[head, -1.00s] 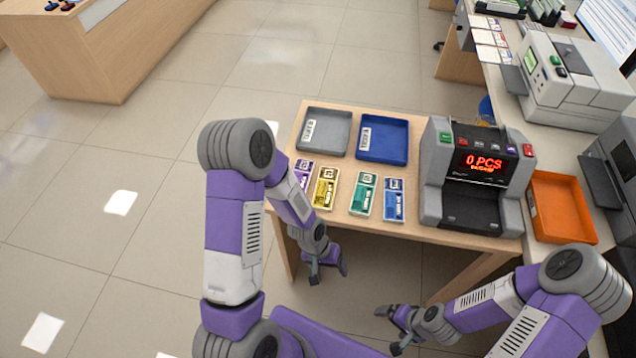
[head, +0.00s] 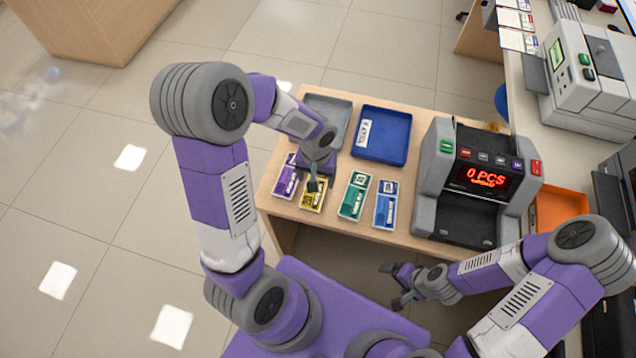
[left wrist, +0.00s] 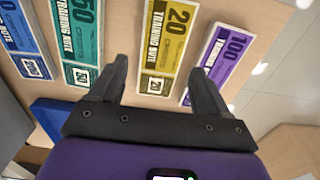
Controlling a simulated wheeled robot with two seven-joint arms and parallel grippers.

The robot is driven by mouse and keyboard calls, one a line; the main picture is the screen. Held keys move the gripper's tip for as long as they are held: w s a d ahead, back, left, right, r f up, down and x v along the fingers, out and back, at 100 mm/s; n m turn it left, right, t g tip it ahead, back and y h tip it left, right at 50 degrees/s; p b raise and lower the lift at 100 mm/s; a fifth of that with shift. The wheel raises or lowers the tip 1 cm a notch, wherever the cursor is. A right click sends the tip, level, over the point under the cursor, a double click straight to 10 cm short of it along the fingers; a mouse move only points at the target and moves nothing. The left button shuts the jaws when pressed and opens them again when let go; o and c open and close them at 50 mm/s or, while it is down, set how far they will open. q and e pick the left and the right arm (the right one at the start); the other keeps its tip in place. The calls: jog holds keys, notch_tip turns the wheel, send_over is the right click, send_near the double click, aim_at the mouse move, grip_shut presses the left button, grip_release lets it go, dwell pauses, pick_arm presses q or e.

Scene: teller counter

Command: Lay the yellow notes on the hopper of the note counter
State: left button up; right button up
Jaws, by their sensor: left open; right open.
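The yellow notes (head: 313,196) lie on the wooden table, between the purple notes and the green notes. In the left wrist view the yellow notes (left wrist: 163,48) show a 20 and lie ahead, between the lines of my two fingers. My left gripper (head: 316,180) is open and empty, above the far end of the yellow notes and partly covering them; its fingers also show in the left wrist view (left wrist: 160,85). The note counter (head: 478,183) stands on the table's right part, its display reading 0 PCS. My right gripper (head: 392,284) is open and empty, in front of the table's near edge.
Purple notes (head: 287,182), green notes (head: 354,197) and blue notes (head: 386,205) lie in the same row. A grey tray (head: 340,108) and a blue tray (head: 382,135) sit behind. An orange tray (head: 562,207) is right of the counter.

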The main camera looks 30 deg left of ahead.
pick_arm(q)
jog(key=shift+f, duration=0.5)
jog(key=f+b, duration=0.1)
jog(key=f, duration=0.3)
jog(key=shift+w+a+f+b, duration=0.1)
jog(key=shift+w+a+b, duration=0.1)
jog(key=shift+b, duration=0.15)
jog(key=c, duration=0.8)
